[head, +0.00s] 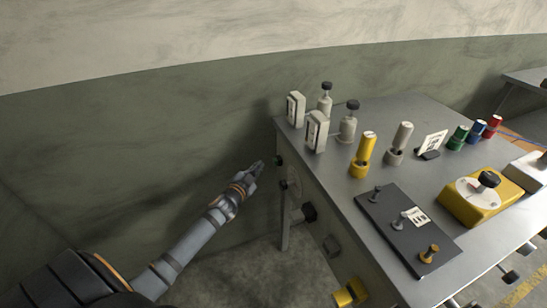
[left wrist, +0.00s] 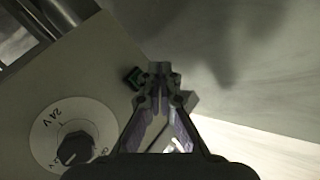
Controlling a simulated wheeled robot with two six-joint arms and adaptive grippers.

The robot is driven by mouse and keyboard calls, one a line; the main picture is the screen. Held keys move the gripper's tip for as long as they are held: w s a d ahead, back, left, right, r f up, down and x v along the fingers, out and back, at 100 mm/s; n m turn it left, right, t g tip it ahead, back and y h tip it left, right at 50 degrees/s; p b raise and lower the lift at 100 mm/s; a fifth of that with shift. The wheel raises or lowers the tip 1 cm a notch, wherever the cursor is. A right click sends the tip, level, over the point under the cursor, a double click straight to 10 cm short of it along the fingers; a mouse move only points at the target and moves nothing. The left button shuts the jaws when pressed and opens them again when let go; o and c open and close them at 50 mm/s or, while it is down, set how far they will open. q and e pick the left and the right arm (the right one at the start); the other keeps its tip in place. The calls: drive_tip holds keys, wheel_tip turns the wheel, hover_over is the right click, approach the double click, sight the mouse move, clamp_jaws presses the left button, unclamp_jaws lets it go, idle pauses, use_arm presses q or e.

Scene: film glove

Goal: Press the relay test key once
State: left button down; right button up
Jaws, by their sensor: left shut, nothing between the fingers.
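A small green key in a dark square housing (head: 278,161) sits on the upright side panel of the grey bench, near its far corner. I see no lettering that names it as the relay test key. It also shows in the left wrist view (left wrist: 133,78). My left gripper (head: 258,165) is shut and empty, its tips just left of the key in the head view. In the left wrist view its fingertips (left wrist: 161,70) appear just right of the key; I cannot tell if they touch it. My right gripper is not in view.
Near the key on the same panel is a black knob on a white dial marked 24 V (left wrist: 77,148). More black knobs (head: 308,212) and a yellow part (head: 350,292) stick out lower down. Bottles, cylinders and a dark plate (head: 385,222) stand on the bench top (head: 390,112). A wall stands behind.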

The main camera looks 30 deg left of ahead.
sight(275, 161)
use_arm(q)
drive_tip(key=shift+w+d+p, duration=0.4)
drive_tip(key=shift+w+d, duration=0.35)
drive_tip(key=shift+w, duration=0.15)
idle(0.8)
drive_tip(key=shift+w+d+p, duration=0.25)
drive_tip(key=shift+w+p, duration=0.05)
